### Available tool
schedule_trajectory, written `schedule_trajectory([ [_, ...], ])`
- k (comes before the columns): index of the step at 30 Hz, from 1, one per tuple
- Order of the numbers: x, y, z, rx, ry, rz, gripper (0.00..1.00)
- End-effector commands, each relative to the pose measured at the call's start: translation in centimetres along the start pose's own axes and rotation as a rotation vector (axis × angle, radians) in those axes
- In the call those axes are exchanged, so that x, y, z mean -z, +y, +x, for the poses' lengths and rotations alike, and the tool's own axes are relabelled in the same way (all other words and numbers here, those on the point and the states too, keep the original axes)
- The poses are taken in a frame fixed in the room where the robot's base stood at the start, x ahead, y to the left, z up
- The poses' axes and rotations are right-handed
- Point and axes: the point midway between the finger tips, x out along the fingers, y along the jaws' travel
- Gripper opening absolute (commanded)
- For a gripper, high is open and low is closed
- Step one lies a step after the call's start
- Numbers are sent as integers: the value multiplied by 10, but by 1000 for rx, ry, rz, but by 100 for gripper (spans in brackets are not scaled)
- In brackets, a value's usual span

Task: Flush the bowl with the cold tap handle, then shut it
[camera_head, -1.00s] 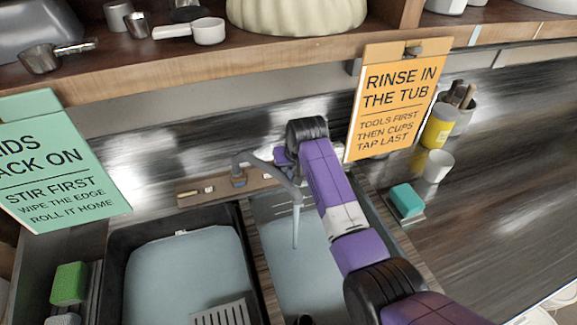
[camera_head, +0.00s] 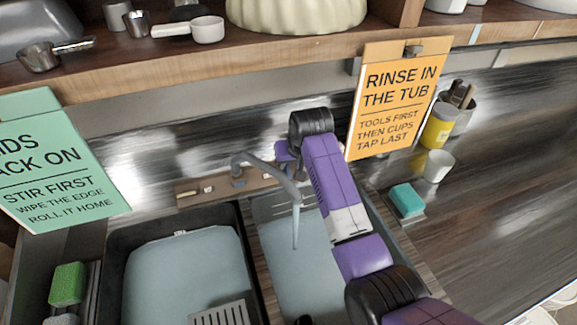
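A grey curved tap (camera_head: 266,170) stands on a wooden ledge behind the sinks. A thin stream of water (camera_head: 296,228) falls from its spout into the right basin (camera_head: 281,262). Small pale and metal fittings (camera_head: 208,187) sit on the ledge left of the tap; I cannot tell which is the cold handle, and one may be hidden behind my arm. No bowl is clearly visible; a small dark thing (camera_head: 304,320) shows at the bottom edge. My purple and black arm reaches over the right basin towards the tap's right side. My gripper is hidden behind it.
A left basin (camera_head: 112,272) holds pale liquid and a slotted plate (camera_head: 222,314). A green sponge (camera_head: 68,284) is at left, a teal sponge (camera_head: 407,200) and white cup (camera_head: 438,166) at right. Orange (camera_head: 392,108) and green (camera_head: 60,165) signs hang down. The right counter is mostly clear.

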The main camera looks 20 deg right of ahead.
Motion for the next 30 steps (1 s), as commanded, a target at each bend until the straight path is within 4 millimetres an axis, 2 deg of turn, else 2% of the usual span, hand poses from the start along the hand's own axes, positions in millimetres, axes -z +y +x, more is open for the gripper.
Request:
schedule_trajectory([
  [6,0,0,-30,0,2,0,34],
  [10,-1,0,-40,0,0,0,34],
  [26,-1,0,-44,0,0,0,34],
  [30,6,1,-40,28,54,21,34],
])
